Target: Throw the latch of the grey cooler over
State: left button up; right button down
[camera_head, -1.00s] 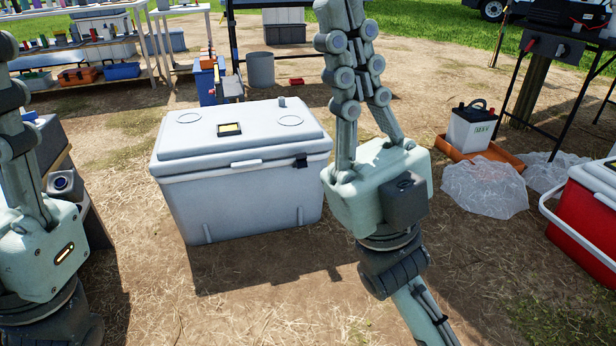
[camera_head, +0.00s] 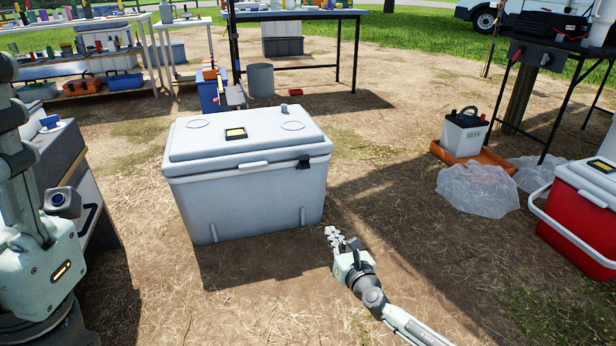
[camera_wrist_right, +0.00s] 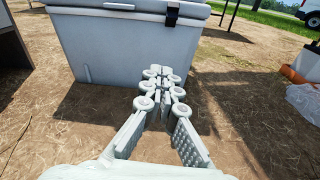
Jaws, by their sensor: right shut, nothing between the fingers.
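The grey cooler (camera_head: 250,200) stands on the dirt with its lid down; it also shows at the top of the right wrist view (camera_wrist_right: 110,50). Its dark latch (camera_head: 304,164) is on the front face near the right end, at the lid's edge; the latch also shows in the right wrist view (camera_wrist_right: 172,13). My right gripper (camera_head: 331,232) is shut and empty, low in front of the cooler's right end and below the latch, apart from both. It also shows in the right wrist view (camera_wrist_right: 159,72). My left gripper's body is at the left edge; its fingertips are out of view.
A red cooler (camera_head: 578,225) stands at the right. Clear plastic bags (camera_head: 478,188) and a white battery (camera_head: 466,133) in an orange tray lie behind it. A grey bench (camera_head: 60,150) is at the left. Tables stand behind. Bare ground lies around the grey cooler.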

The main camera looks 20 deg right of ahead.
aim_at(303, 164)
jog(key=i, duration=0.6)
jog(key=i+l, duration=0.2)
jog(key=i, duration=0.2)
